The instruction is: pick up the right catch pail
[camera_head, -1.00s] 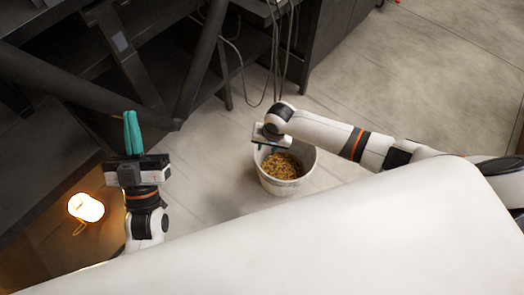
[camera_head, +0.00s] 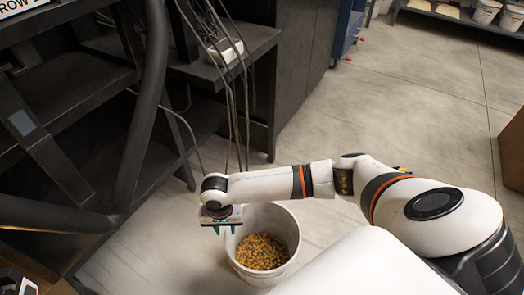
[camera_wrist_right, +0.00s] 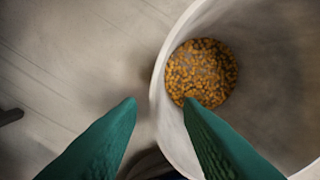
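The catch pail (camera_head: 284,223) is a white bucket standing upright on the floor, with yellow-brown seed (camera_head: 262,252) in its bottom. My right gripper (camera_head: 225,230) is at the pail's left rim, its teal fingers pointing down. In the right wrist view the fingers (camera_wrist_right: 160,103) are open and apart. The near rim of the pail (camera_wrist_right: 156,92) runs between the fingertips, one finger over the outside and one over the inside. I cannot tell whether they touch the rim. Part of my left gripper (camera_head: 18,283) shows cut off at the lower left corner; its fingers cannot be made out.
A dark metal frame with shelves (camera_head: 60,90) and hanging cables (camera_head: 232,90) stands left of and behind the pail. A brown box (camera_head: 512,155) is at the right edge. A far shelf (camera_head: 455,17) holds more pails. Open floor (camera_head: 400,110) lies behind the arm.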

